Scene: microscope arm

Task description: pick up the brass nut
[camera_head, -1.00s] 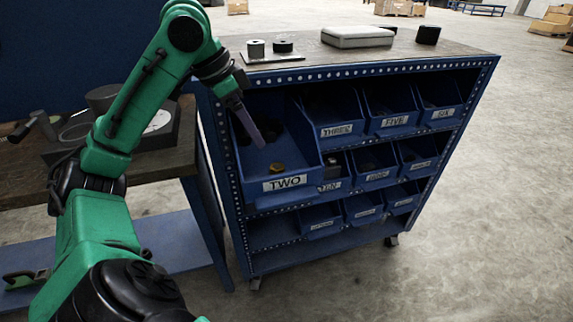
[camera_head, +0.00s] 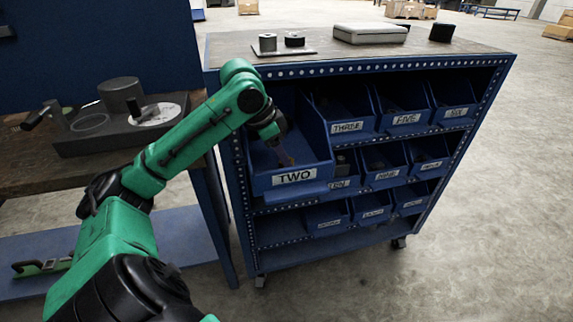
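The blue bin labelled TWO (camera_head: 312,176) sits pulled forward at the upper left of the rack. The brass nut cannot be made out now; the gripper and the bin's front wall cover the area around the fingertips. My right gripper is not in view.
Bins labelled THREE (camera_head: 347,127), FIVE (camera_head: 407,119) and SIX (camera_head: 456,113) stand right of bin TWO. A grey case (camera_head: 370,33) lies on the rack top. A workbench (camera_head: 25,172) with a dark fixture (camera_head: 120,125) is at left. Open floor lies to the right.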

